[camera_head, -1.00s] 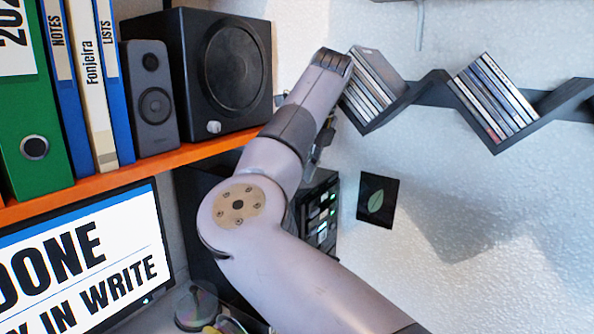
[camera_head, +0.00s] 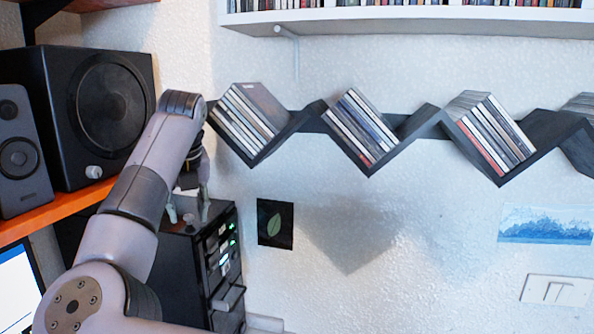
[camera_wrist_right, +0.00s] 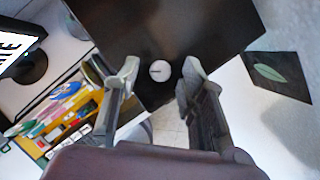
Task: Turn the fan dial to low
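A black box-shaped unit (camera_head: 183,262) with green lights on its front stands against the wall at lower left in the head view. A small white round dial (camera_wrist_right: 159,70) with a dark mark sits on a dark flat surface in the right wrist view. My right gripper (camera_head: 188,208) points down close over the top of the black unit. In the right wrist view the gripper (camera_wrist_right: 160,78) is open, with the dial showing between its fingertips. I cannot tell whether the fingers touch the dial. My left gripper is out of view.
A black speaker (camera_head: 110,105) and a smaller grey speaker (camera_head: 20,155) stand on an orange shelf (camera_head: 75,208) left of my arm. Zigzag disc shelves (camera_head: 372,168) line the wall above. A leaf picture (camera_head: 275,223) hangs right of the unit.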

